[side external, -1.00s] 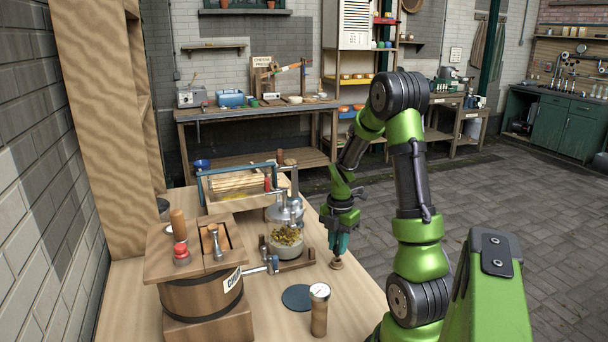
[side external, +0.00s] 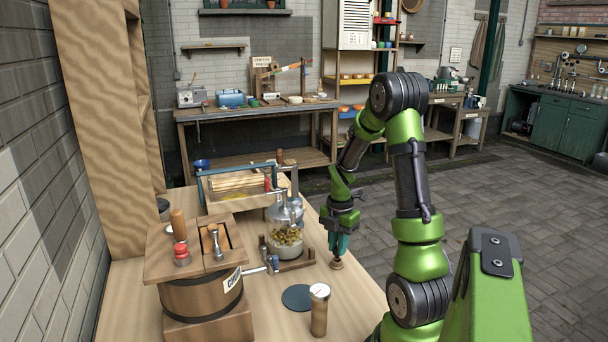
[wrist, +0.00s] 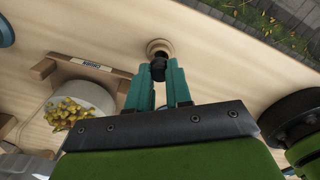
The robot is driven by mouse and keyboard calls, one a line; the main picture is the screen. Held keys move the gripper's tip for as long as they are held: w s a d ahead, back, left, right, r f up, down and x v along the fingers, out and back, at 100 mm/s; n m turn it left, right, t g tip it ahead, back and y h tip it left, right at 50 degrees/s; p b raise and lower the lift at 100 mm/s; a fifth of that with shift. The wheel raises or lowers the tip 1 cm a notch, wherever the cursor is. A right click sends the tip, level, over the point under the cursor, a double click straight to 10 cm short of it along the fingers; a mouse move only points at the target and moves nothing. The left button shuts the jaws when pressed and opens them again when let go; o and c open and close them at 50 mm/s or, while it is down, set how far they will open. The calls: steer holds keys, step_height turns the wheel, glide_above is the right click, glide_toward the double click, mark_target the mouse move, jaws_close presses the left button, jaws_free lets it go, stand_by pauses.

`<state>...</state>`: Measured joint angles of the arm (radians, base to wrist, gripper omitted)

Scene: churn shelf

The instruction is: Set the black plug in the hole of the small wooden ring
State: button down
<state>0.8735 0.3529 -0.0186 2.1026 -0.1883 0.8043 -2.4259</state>
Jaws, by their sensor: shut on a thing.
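The small wooden ring (side external: 336,264) sits on the bench near its right edge, and it also shows in the wrist view (wrist: 159,46). My gripper (side external: 338,250) points down right above the ring. In the wrist view its teal fingers (wrist: 159,78) are shut on the black plug (wrist: 158,68). The plug's far end is at the ring's middle and covers the hole. I cannot tell how deep the plug sits in the ring.
A dark round mat (side external: 297,298) and a wooden post with a dial (side external: 319,310) stand nearer. A barrel churn (side external: 203,290) fills the front left. Bare bench lies around the ring.

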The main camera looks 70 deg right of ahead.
steer(key=shift+f, duration=1.05)
steer(key=shift+r, duration=0.1)
steer(key=c, duration=1)
jaws_free()
steer(key=c, duration=0.3)
steer(key=shift+c, duration=0.2)
steer(key=shift+r, duration=3.6)
